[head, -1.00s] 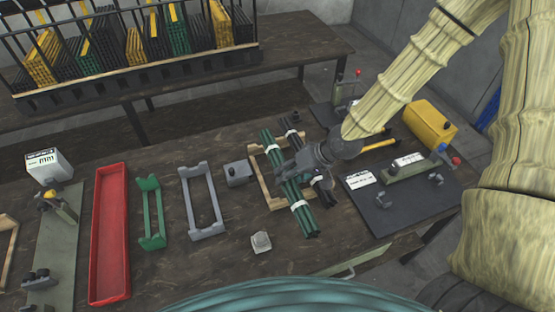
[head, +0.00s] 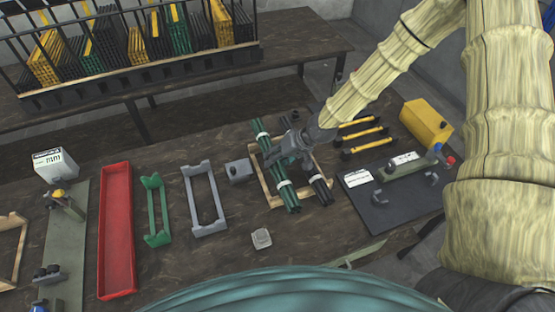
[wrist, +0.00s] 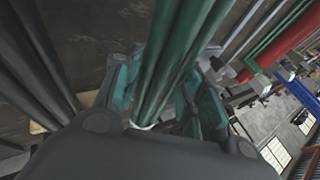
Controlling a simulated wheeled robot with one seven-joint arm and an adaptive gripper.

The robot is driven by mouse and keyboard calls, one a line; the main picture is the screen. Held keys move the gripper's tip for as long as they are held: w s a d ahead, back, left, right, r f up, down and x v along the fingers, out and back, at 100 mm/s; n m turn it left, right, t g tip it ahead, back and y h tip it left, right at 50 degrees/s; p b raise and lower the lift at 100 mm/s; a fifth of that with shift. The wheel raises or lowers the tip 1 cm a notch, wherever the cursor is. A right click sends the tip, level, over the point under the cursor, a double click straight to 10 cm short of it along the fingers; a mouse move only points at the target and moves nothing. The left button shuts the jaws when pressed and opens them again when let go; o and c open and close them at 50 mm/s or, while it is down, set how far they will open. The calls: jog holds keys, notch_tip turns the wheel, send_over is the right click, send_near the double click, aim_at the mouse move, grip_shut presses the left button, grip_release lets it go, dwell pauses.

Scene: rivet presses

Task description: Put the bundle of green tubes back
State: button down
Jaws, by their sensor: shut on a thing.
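The bundle of green tubes (head: 289,197), tied with white bands, is in my gripper (head: 276,153), which is shut around its middle. In the wrist view, the green tubes (wrist: 178,60) run between the two fingers (wrist: 155,100). In the head view the bundle lies over a pale wooden frame (head: 263,183) on the table; I cannot tell whether it touches the frame. A bundle of black tubes (head: 320,188) lies just right of the green one, partly hidden by my gripper. The black tubes (wrist: 35,60) also show at the left of the wrist view.
To the left stand a grey frame (head: 204,200), a green frame (head: 155,212) and a red tray (head: 116,240). A small grey block (head: 261,238) lies in front. Right are yellow-handled bars (head: 362,134), a dark plate with a press (head: 395,195) and a yellow box (head: 426,122).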

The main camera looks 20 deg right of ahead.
jog(key=shift+f, duration=0.7)
jog(key=shift+f, duration=0.25)
jog(key=c, duration=0.9)
grip_release()
jog(key=shift+o, duration=0.2)
jog(key=shift+r, duration=0.3)
jog(key=shift+d, duration=0.15)
jog(key=b+v, duration=0.2)
jog(key=v, duration=0.9)
jog(key=shift+s+d+r+b, duration=0.15)
jog(key=shift+r+b, duration=0.15)
jog(key=shift+b, duration=0.05)
